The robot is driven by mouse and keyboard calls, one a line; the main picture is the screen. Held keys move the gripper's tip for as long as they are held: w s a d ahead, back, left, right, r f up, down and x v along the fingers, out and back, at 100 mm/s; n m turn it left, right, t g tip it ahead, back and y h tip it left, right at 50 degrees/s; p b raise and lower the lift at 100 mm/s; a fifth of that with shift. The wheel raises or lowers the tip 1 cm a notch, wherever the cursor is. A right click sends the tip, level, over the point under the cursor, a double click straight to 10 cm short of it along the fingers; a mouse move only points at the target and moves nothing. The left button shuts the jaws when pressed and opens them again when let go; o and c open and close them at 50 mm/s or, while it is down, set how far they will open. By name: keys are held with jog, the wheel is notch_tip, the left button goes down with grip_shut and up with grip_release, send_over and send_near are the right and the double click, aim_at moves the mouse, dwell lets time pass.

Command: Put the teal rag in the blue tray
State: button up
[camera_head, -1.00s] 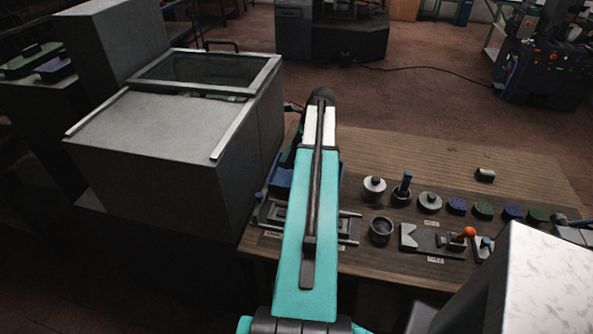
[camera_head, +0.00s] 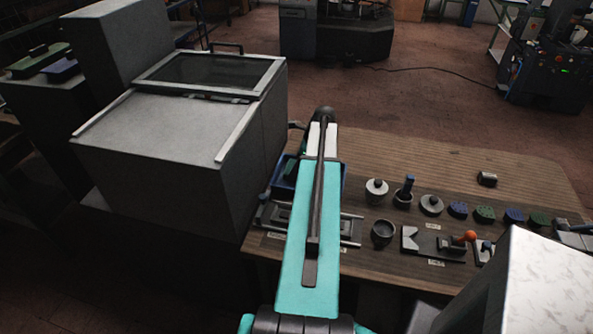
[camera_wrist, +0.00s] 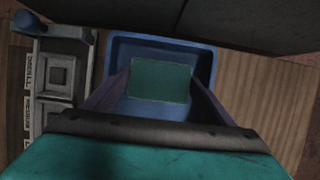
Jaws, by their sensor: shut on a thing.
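The teal rag (camera_wrist: 160,80) shows as a flat dark teal rectangle between the two fingers of my gripper (camera_wrist: 158,86) in the wrist view. My gripper is shut on it. The rag lies over the inside of the blue tray (camera_wrist: 206,62) in that view. Whether it touches the tray floor or hangs above it I cannot tell. In the head view the blue tray (camera_head: 279,180) stands at the table's left end, mostly behind my arm. The rag and fingers are hidden there.
A large grey machine (camera_head: 165,140) stands close left of the tray. A fixture with rails (camera_head: 350,228) lies in front of it. To the right on the wooden table are pots, a cup (camera_head: 382,233), several scrubber-like pads and a clamp with an orange knob (camera_head: 470,236).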

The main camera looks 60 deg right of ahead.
jog(key=shift+f+p, duration=0.35)
jog(key=shift+f, duration=1.1)
jog(key=shift+f, duration=0.1)
jog(key=o, duration=1.1)
jog(key=shift+r, duration=0.25)
jog(key=shift+b+v, duration=1.85)
jog(key=shift+v, duration=4.05)
